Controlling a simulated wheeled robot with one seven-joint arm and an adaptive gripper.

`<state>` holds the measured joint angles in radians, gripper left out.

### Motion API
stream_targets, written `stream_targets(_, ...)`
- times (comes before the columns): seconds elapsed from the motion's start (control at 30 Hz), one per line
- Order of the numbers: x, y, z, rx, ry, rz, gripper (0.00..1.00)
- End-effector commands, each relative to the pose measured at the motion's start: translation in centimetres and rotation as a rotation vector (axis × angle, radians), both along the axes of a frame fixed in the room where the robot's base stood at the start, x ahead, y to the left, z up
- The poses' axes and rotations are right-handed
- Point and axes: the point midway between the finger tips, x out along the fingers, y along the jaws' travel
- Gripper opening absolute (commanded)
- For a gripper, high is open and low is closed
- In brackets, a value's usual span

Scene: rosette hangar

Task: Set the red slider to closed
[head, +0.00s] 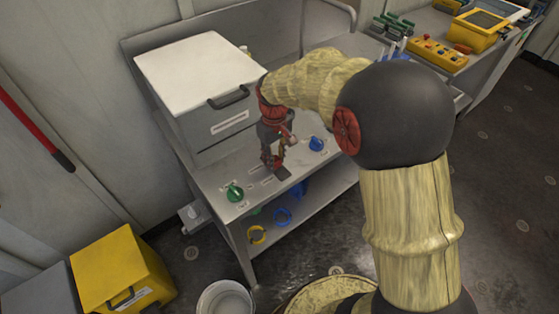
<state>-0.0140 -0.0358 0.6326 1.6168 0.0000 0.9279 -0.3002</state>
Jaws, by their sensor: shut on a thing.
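My gripper (275,162) is low over the front part of the grey workbench top (213,180), between a green knob (235,193) on the left and a blue knob (316,144) on the right. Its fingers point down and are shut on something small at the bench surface. The red slider is mostly hidden behind the fingers; I cannot make out its track or its position. A dark flat piece (283,173) shows just below the fingertips. Small white labels lie on the bench top around this spot.
A white-topped box with a handle (200,60) stands at the back of the bench. A yellow case (120,270) and a white bucket (225,300) stand on the floor. Another bench (440,60) is at the upper right.

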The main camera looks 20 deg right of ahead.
Motion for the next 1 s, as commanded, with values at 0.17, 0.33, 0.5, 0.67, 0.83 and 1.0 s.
stream_targets(0.17, 2.2, 0.7, 0.3, -0.001, 0.002, 0.001, 0.00)
stream_targets(0.33, 3.1, 1.0, 0.1, 0.000, 0.000, 0.000, 0.00)
stream_targets(0.5, 3.3, 1.0, 0.0, 0.000, -0.003, 0.000, 0.00)
stream_targets(0.67, 3.3, 1.1, 0.1, 0.001, -0.006, 0.000, 0.27)
stream_targets(0.83, 3.3, 1.0, 0.0, 0.000, -0.003, 0.000, 0.36)
stream_targets(1.0, 3.2, 1.0, 0.0, 0.001, -0.002, 0.000, 0.44)
